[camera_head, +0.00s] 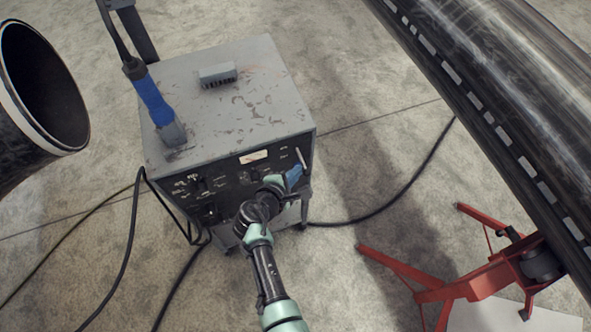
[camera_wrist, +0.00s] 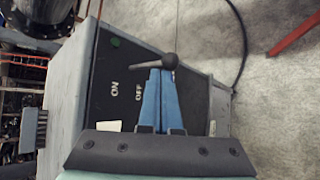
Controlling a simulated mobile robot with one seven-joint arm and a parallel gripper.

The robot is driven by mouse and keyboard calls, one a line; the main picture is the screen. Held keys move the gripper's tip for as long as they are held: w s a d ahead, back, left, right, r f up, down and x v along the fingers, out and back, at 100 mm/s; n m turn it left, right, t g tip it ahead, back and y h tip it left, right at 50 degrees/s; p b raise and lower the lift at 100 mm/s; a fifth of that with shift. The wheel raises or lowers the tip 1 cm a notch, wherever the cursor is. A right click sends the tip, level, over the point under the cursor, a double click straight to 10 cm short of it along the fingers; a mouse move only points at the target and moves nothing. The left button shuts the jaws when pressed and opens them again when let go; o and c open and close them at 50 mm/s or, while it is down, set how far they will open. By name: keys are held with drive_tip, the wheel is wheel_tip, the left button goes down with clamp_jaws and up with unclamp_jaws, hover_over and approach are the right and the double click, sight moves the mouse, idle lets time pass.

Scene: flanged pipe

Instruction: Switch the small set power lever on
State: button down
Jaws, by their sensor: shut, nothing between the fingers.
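The power lever is on the front panel of the grey machine, near the panel's upper right corner. In the wrist view the lever (camera_wrist: 169,61) has a dark ball knob on a thin stem. It slants towards the OFF side, away from the ON label (camera_wrist: 115,88). In the head view the lever (camera_head: 302,158) is a thin pale bar. My gripper (camera_wrist: 159,73) has its blue fingers shut and empty. Its tips are at the knob, and I cannot tell whether they touch. In the head view my gripper (camera_head: 293,174) is just below the lever.
The machine (camera_head: 245,105) stands on concrete, with a blue-handled tool (camera_head: 152,100) and a small grey block (camera_head: 217,73) on top. Black cables (camera_head: 395,190) lie around it. A large pipe (camera_head: 500,80) and red stand (camera_head: 480,275) are at right, another pipe (camera_head: 40,85) at left.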

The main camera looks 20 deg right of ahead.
drive_tip(key=shift+w+r+n+g+p, duration=0.15)
drive_tip(key=shift+r+n+g+p, duration=0.35)
drive_tip(key=shift+r+g+p, duration=0.85)
drive_tip(key=shift+w+f+t+p, duration=0.15)
drive_tip(key=shift+w+t+p, duration=0.1)
drive_tip(key=shift+p, duration=0.45)
idle(1.7)
idle(0.9)
drive_tip(key=shift+r+p, duration=0.8)
